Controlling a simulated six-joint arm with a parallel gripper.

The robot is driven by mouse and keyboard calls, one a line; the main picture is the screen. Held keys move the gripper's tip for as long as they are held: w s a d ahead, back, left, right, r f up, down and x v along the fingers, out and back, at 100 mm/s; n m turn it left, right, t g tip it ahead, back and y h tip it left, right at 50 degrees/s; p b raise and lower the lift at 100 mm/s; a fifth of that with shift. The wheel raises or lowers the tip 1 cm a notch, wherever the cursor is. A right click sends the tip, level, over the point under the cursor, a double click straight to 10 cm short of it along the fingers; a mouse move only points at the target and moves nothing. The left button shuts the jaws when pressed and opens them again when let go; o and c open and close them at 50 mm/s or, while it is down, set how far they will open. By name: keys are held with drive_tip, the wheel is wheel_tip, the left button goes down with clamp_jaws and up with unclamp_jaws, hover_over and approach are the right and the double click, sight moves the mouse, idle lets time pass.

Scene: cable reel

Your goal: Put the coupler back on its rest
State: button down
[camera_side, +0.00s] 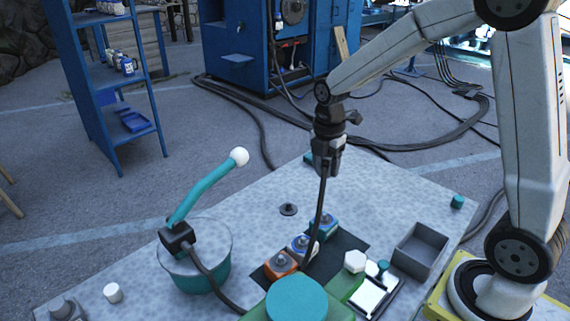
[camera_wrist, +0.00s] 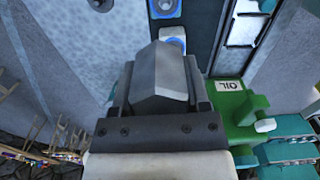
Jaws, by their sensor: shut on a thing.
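My gripper (camera_side: 327,150) is above the table, pointing down, shut on the grey coupler (camera_side: 325,163). A dark cable runs down from the coupler toward the teal-topped drum (camera_side: 297,296) at the table's front. In the wrist view the coupler (camera_wrist: 160,78) is a faceted grey block in front of the jaws, hiding much of what is below. A small dark round piece (camera_side: 288,209) lies on the table, left of and below my gripper. I cannot tell for certain which piece is the rest.
A clear bucket with teal contents (camera_side: 205,275) carries a dark block and a teal lever. Orange, white and blue socket blocks (camera_side: 302,246) stand on a black mat. A grey open bin (camera_side: 420,250) is at right. The table's left-middle is mostly clear.

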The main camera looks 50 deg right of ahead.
hover_over(289, 203)
wheel_tip(289, 203, down, 10)
drive_tip(key=shift+w+f, duration=0.1)
drive_tip(key=shift+f, duration=0.1)
drive_tip(key=shift+f, duration=4.1)
unclamp_jaws()
drive_tip(key=shift+r, duration=3.9)
